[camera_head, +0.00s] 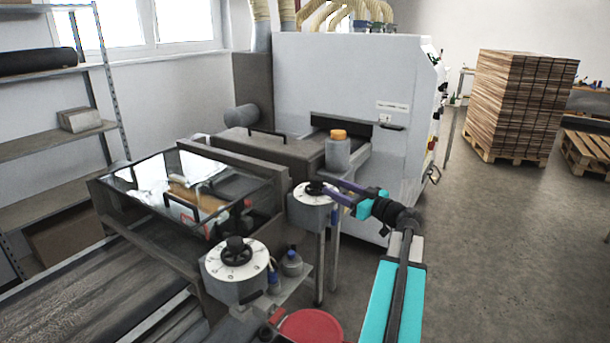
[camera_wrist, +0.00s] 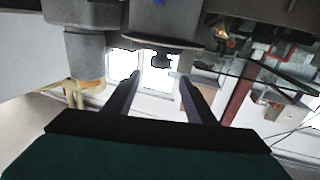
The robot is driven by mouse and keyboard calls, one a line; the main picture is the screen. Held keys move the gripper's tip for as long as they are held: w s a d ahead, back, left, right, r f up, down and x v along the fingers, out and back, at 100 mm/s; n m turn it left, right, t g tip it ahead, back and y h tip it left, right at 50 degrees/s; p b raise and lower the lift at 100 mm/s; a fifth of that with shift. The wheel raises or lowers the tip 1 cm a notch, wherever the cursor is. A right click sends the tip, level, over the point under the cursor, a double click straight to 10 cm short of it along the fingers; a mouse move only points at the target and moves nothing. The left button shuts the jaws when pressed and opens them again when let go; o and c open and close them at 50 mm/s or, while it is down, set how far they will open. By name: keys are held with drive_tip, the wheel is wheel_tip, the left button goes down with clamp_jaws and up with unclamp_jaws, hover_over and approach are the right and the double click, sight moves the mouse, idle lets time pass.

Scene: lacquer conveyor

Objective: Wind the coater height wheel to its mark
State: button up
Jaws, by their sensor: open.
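Two grey drum-shaped housings carry white dial faces with black handwheels and knobs. The nearer wheel (camera_head: 236,252) is at the front of the coater; the farther wheel (camera_head: 314,188) is beside the large grey machine. I cannot tell from labels which is the height wheel, and no mark is readable. My gripper (camera_head: 336,190) is open and empty at the right side of the farther wheel. In the wrist view my gripper's fingertips (camera_wrist: 157,75) point toward a black wheel (camera_wrist: 150,47), its small knob lying between them in the picture. Contact is not clear.
An orange-capped grey container (camera_head: 338,152) stands just behind the farther wheel. A glass-covered coater section (camera_head: 150,183) lies left. A small bottle (camera_head: 292,262) stands on a shelf by the nearer wheel. A red disc (camera_head: 312,327) is at the front. Open floor lies right.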

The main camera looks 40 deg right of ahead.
sight(316, 185)
drive_tip(key=shift+w, duration=0.15)
drive_tip(key=w+p, duration=0.4)
drive_tip(key=w, duration=0.8)
drive_tip(key=shift+r+p, duration=0.1)
drive_tip(key=shift+p, duration=0.3)
drive_tip(key=shift+w, duration=0.8)
drive_tip(key=shift+f, duration=0.2)
drive_tip(key=c, duration=1)
